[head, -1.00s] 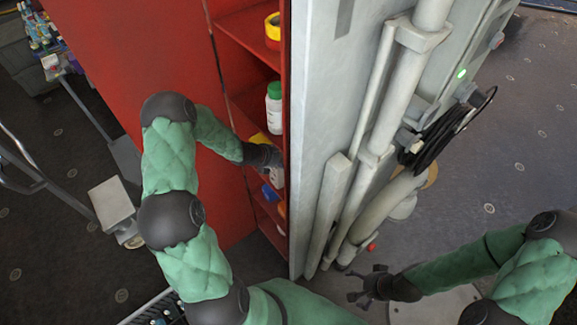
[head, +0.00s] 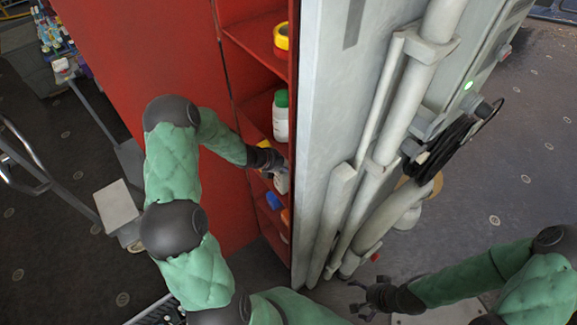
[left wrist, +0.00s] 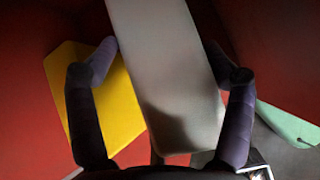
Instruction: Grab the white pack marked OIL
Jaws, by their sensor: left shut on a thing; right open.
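A plain white pack (left wrist: 165,85) stands between the two dark fingers of my left gripper (left wrist: 162,50) in the left wrist view, and the fingers are shut on it. No OIL lettering shows on the side I see. In the head view my left gripper (head: 273,161) reaches into the red shelf unit, and a bit of the white pack (head: 282,184) shows just below its jaws; the rest is hidden. My right gripper (head: 371,298) is open and empty, low in front of the grey cabinet.
The red shelf unit (head: 252,38) holds a white bottle with a green cap (head: 281,121), a yellow roll (head: 281,38) and a blue item (head: 273,201). A yellow thing (left wrist: 105,100) is close beside the pack. The grey panel (head: 335,110) borders the shelves on the right.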

